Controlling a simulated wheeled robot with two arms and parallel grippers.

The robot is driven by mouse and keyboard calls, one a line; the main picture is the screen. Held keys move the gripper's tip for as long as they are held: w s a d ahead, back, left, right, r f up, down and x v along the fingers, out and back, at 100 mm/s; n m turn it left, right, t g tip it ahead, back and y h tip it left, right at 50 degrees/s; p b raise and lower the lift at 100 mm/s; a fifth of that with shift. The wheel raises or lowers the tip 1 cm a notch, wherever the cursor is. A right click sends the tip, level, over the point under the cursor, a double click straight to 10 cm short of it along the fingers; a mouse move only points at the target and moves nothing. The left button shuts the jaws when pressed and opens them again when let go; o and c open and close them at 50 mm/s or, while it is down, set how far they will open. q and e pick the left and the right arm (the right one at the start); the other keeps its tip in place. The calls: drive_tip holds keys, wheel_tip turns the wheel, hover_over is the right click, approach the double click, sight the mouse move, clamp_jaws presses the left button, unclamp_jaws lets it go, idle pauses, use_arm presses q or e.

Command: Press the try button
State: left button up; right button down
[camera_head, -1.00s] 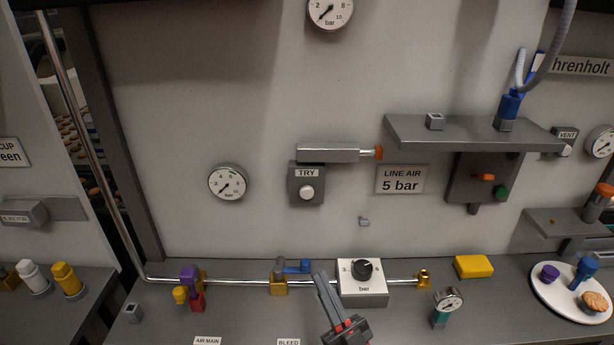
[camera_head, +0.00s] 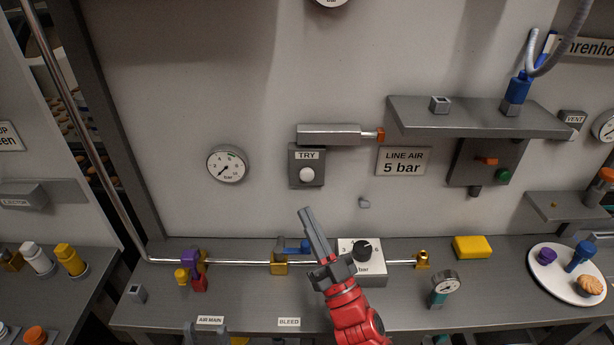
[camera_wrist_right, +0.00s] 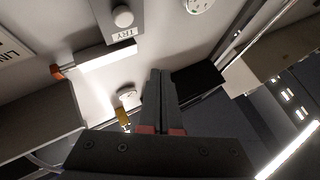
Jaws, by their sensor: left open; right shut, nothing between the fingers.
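The TRY button (camera_head: 306,175) is a white round knob on a grey plate on the back wall, under a grey cylinder. It also shows upside down in the right wrist view (camera_wrist_right: 123,17). My right gripper (camera_head: 305,210), on a red arm, is shut and empty. Its fingers point up towards the wall, below the button and in front of the counter's back edge. In the wrist view its closed fingers (camera_wrist_right: 160,72) appear apart from the button.
The grey cylinder (camera_head: 330,134) with an orange tip sits just above the button. A small grey peg (camera_head: 364,203) sticks out lower right of it. A regulator box (camera_head: 375,268) and pipe (camera_head: 230,262) lie along the counter. A shelf (camera_head: 470,118) juts out at right.

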approach(302, 174)
drive_tip(key=shift+s+a+r+x, duration=0.1)
drive_tip(key=shift+s+x, duration=0.05)
drive_tip(key=shift+x, duration=0.7)
drive_tip(key=shift+s+a+r+x, duration=0.1)
drive_tip(key=shift+s+r+x, duration=0.05)
drive_tip(key=shift+x, duration=0.75)
drive_tip(key=shift+s+r+x, duration=0.1)
drive_tip(key=shift+s+x, duration=0.05)
drive_tip(key=shift+x, duration=0.7)
drive_tip(key=shift+w, duration=0.2)
drive_tip(key=shift+w, duration=0.2)
drive_tip(key=shift+w, duration=0.5)
idle(0.4)
drive_tip(key=shift+s, duration=0.9)
drive_tip(key=shift+s, duration=0.15)
drive_tip(key=shift+s, duration=2.4)
